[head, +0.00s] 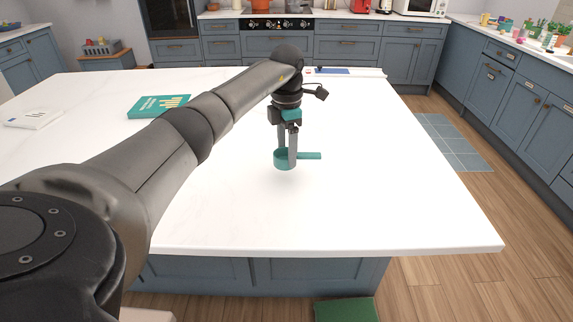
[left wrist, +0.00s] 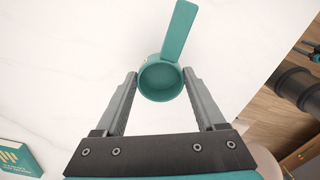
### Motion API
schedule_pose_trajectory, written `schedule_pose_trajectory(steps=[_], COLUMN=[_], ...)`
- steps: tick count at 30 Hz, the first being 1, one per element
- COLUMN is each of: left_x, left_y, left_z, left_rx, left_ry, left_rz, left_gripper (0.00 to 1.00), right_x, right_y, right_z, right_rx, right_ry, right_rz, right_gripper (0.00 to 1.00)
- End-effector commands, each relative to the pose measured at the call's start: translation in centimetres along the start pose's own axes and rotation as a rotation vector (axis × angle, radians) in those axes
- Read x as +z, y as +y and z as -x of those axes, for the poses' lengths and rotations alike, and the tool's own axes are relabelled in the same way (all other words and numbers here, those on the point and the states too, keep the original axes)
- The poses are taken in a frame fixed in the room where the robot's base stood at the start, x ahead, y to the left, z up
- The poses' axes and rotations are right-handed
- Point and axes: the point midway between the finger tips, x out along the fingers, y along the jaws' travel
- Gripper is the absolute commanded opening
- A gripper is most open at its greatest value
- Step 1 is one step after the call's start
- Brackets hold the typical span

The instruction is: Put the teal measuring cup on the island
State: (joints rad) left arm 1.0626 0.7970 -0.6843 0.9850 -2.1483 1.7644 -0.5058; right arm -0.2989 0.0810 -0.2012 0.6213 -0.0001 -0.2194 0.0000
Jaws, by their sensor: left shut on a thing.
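The teal measuring cup (head: 284,160) is upright at my left gripper's fingertips, with its handle pointing right in the head view. My left gripper (head: 287,152) is shut on the cup, one finger on each side of it. In the left wrist view the cup (left wrist: 161,78) sits between the fingertips, its bowl empty and its handle pointing up. The cup is over the white top of the island (head: 400,200). I cannot tell whether its base touches the top. My right gripper is not in view.
A teal book (head: 158,106) lies on the island left of my left arm, and a white book (head: 35,118) lies farther left. A blue item (head: 330,70) lies near the far edge. The island top around the cup is clear, especially to the right and front.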

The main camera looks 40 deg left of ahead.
Motion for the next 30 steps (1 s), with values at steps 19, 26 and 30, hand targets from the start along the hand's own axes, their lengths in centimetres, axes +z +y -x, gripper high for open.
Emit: schedule_pose_trajectory(steps=[19,26,30], left_x=[0.0,0.0,0.0], left_y=[0.0,0.0,0.0], left_z=[-4.4,-4.5,-4.5], left_rx=[0.001,0.000,0.000], left_ry=[0.000,0.000,0.000], left_rz=[0.000,0.000,0.000], left_gripper=[0.16,0.89,1.00], right_x=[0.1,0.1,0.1], right_y=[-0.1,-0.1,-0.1], right_z=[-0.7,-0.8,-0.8], right_rx=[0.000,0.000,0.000], right_ry=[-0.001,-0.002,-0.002], right_rz=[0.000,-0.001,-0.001], right_gripper=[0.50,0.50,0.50])
